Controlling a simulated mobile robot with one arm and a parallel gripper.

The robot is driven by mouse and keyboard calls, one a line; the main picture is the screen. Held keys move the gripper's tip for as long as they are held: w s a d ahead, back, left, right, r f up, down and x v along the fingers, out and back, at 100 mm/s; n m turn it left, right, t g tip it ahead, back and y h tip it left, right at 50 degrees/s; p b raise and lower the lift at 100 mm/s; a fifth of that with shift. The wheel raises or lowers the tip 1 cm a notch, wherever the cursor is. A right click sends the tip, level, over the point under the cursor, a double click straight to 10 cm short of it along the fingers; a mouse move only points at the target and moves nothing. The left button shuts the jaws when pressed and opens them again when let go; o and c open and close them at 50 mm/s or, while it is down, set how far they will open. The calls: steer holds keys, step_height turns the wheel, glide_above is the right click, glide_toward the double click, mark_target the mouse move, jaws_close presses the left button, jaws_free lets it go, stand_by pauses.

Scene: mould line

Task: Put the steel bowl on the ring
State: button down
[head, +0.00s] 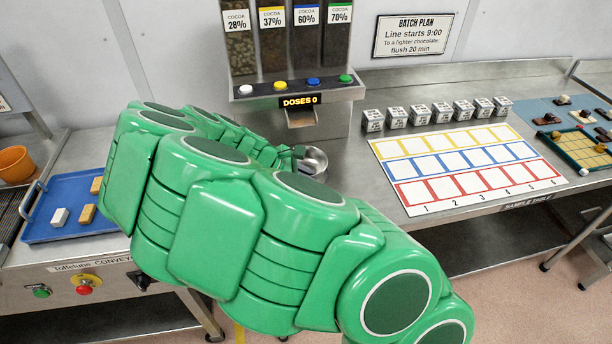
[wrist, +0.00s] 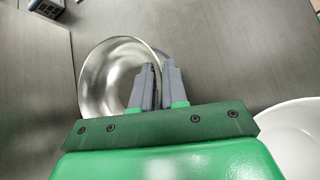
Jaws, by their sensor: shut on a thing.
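The steel bowl (head: 314,162) is a shiny round metal bowl at the front of the dispenser, partly hidden by my arm in the head view. In the wrist view the bowl (wrist: 96,78) is seen from above, looking empty. My gripper (wrist: 160,70) is shut on its right wall, one finger inside the bowl and the other outside. In the head view my gripper (head: 299,152) shows only as a small part at the bowl's left edge. I cannot tell whether the bowl touches the steel surface. I do not see the ring in either view.
The dispenser (head: 298,92) with coloured buttons stands behind the bowl. A white round dish (wrist: 292,138) is close on the right in the wrist view. Several small labelled cubes (head: 420,115) and a coloured grid sheet (head: 465,165) lie right. A blue tray (head: 70,215) is left.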

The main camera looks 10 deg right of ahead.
steer(key=c, duration=1.1)
jaws_free()
steer(key=shift+c, duration=0.2)
steer(key=v, duration=1.2)
steer(key=shift+r, duration=0.1)
